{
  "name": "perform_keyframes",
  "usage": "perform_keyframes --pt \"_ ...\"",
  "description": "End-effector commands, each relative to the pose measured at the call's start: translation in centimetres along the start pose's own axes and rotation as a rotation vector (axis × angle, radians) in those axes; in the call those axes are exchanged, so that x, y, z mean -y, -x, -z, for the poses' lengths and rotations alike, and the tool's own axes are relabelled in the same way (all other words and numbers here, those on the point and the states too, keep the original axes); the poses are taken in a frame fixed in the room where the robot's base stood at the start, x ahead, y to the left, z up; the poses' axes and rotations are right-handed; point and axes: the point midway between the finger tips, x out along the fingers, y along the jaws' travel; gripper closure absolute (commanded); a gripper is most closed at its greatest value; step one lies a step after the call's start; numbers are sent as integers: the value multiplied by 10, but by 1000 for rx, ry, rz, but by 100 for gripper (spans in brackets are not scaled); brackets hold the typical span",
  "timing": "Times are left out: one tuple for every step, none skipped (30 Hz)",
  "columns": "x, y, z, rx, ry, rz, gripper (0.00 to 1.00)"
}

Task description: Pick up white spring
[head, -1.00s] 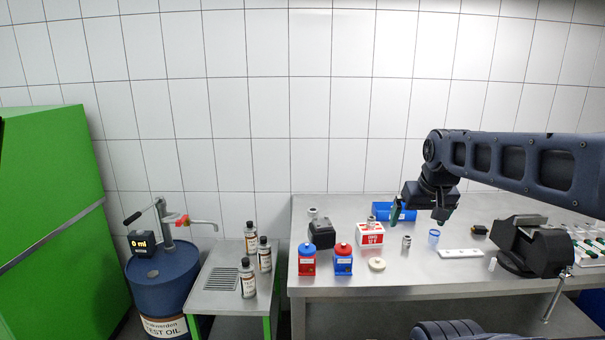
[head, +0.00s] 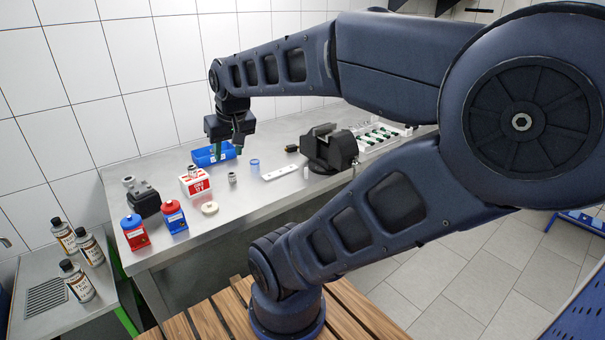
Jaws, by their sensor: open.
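A small white upright piece (head: 306,172), which may be the white spring, stands on the bench just left of the black vise; it is too small to make out coils. A small translucent blue cylinder (head: 254,165) stands further left on the bench. My gripper (head: 229,150) points down, open and with nothing seen between its fingers, in front of the blue bin (head: 203,157) in the picture. It is apart from the white piece, to its left. Its height above the bench is hard to tell.
The black vise (head: 330,148) stands right of the white piece, with a tray of green-and-white parts (head: 378,138) behind it. A white strip (head: 285,173) lies to the left. Red and blue bottles (head: 174,217) and a red-white box (head: 194,182) stand at the bench's left.

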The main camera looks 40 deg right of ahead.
Motion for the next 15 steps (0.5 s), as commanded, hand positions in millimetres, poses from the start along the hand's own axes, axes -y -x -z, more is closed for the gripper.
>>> perform_keyframes --pt "-6 -6 7 9 -31 6 59" --pt "-10 -9 12 14 -53 9 59" --pt "-17 -15 19 18 -89 13 59" --pt "-22 -20 24 24 -116 15 59" --pt "-28 -25 29 29 -146 16 59" --pt "-36 -31 36 34 -183 16 59" --pt "-42 -36 41 38 -212 16 59" --pt "-48 -42 46 42 -240 15 59" --pt "-57 -49 52 48 -279 12 59" --pt "-63 -55 56 52 -309 9 59" --pt "-69 -61 60 56 -336 6 59" --pt "-78 -68 65 62 -374 0 59" --pt "-85 -74 69 64 -402 -6 59" --pt "-92 -80 72 68 -430 -12 59" --pt "-101 -88 76 73 -467 -21 59"
